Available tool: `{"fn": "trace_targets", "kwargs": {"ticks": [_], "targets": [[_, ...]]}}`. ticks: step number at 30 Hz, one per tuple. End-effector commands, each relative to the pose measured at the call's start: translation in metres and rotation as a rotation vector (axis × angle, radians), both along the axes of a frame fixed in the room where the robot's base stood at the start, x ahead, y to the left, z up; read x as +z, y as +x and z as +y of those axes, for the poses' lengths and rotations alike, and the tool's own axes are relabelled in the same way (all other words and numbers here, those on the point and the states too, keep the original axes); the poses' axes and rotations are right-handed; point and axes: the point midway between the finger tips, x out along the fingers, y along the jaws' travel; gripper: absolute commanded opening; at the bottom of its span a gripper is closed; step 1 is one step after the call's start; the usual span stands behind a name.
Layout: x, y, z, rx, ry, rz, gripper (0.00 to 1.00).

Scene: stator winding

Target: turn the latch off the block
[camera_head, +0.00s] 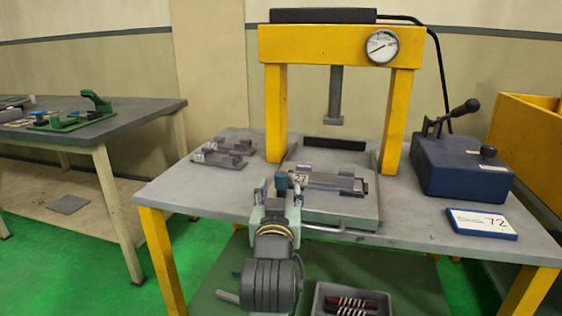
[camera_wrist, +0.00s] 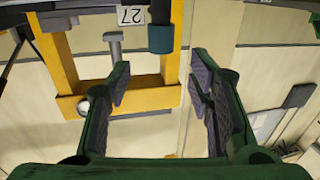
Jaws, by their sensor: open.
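A grey block-like fixture (camera_head: 330,181) with a small "27" label (camera_head: 299,179) sits on a flat grey plate (camera_head: 340,212) under the press. A dark teal knob (camera_head: 281,183) stands at its left end, apparently the latch's grip; the rest of the latch cannot be made out. My gripper (camera_head: 278,196) is at that left end, its fingers on either side of the knob in the picture. In the wrist view the open green fingers with dark pads (camera_wrist: 161,75) point toward the teal knob (camera_wrist: 161,38), which shows between and just beyond the tips. No contact is visible.
A yellow press frame (camera_head: 275,120) with a gauge (camera_head: 382,46) stands over the plate. A similar grey fixture (camera_head: 222,152) lies to the left. A tray with coils (camera_head: 350,302) is below.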

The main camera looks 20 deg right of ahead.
Motion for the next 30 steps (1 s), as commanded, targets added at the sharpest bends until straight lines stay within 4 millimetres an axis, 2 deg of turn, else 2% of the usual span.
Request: {"fn": "trace_targets", "kwargs": {"ticks": [1,4,5,9,15,21,29,30], "targets": [[0.006,0.002,-0.001,0.0,0.002,0.006,0.48],[0.005,0.006,-0.002,0.001,0.002,0.005,0.48],[0.0,0.014,-0.006,0.001,0.002,0.004,0.48],[0.0,0.041,-0.017,0.001,0.001,0.002,0.48],[0.0,0.069,-0.029,0.001,0.001,0.0,0.48],[-0.001,0.079,-0.033,0.001,0.001,-0.001,0.48],[-0.001,0.08,-0.033,0.001,0.001,-0.001,0.48],[-0.001,0.08,-0.033,0.001,0.001,-0.001,0.45]]}}
